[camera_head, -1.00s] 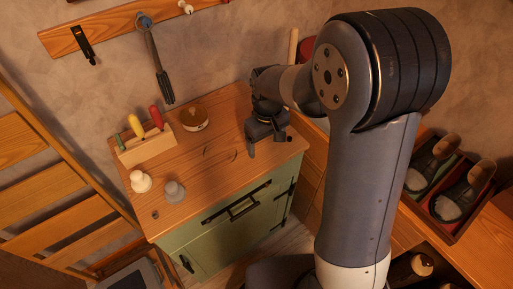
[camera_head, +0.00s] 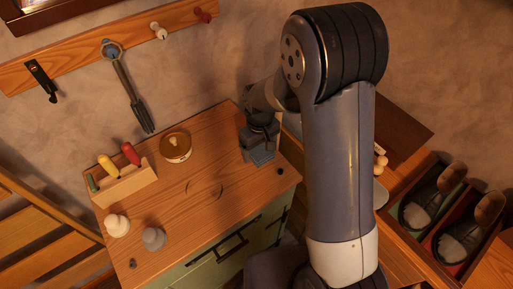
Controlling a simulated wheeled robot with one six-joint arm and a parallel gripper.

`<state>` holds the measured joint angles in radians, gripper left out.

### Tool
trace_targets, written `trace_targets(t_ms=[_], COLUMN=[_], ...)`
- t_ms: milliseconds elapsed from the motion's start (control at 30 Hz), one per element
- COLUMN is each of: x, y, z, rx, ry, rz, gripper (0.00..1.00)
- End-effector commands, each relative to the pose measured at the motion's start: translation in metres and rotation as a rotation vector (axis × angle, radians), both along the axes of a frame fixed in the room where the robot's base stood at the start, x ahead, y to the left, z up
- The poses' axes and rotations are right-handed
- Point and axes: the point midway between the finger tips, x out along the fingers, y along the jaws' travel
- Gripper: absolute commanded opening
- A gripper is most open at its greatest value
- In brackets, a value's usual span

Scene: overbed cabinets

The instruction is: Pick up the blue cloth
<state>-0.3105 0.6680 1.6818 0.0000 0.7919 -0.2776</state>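I cannot make out a blue cloth for certain in the head view. My gripper (camera_head: 259,149) is at the right rear of the wooden top of the green cabinet (camera_head: 200,210), low over it or touching it. It points down, and its fingertips are too small and dark to tell whether they are open or shut. I cannot tell whether it holds anything. My arm hides part of the area to the right of the cabinet.
A wooden box with coloured handles (camera_head: 127,183), a round tin (camera_head: 176,147), a white knob-like piece (camera_head: 116,225) and a grey one (camera_head: 153,238) stand on the top. Utensils hang from a wall rail (camera_head: 75,55). Shoes (camera_head: 465,230) sit in trays at right.

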Motion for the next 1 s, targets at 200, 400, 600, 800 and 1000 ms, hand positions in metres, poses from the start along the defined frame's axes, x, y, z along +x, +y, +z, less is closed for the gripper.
trace_targets(t_ms=[200, 400, 600, 800, 1000], x=[0.000, 0.000, 0.000, 0.001, 0.001], y=[0.000, 0.000, 0.000, 0.000, 0.001], z=[0.000, 0.000, 0.000, 0.006, 0.037], rx=[0.000, 0.000, 0.001, 0.001, 0.002], ry=[0.000, 0.000, -0.001, -0.003, -0.007], rz=[0.000, 0.000, 0.000, 0.000, 0.000], gripper=[0.62, 0.46, 0.39, 0.39, 0.39])
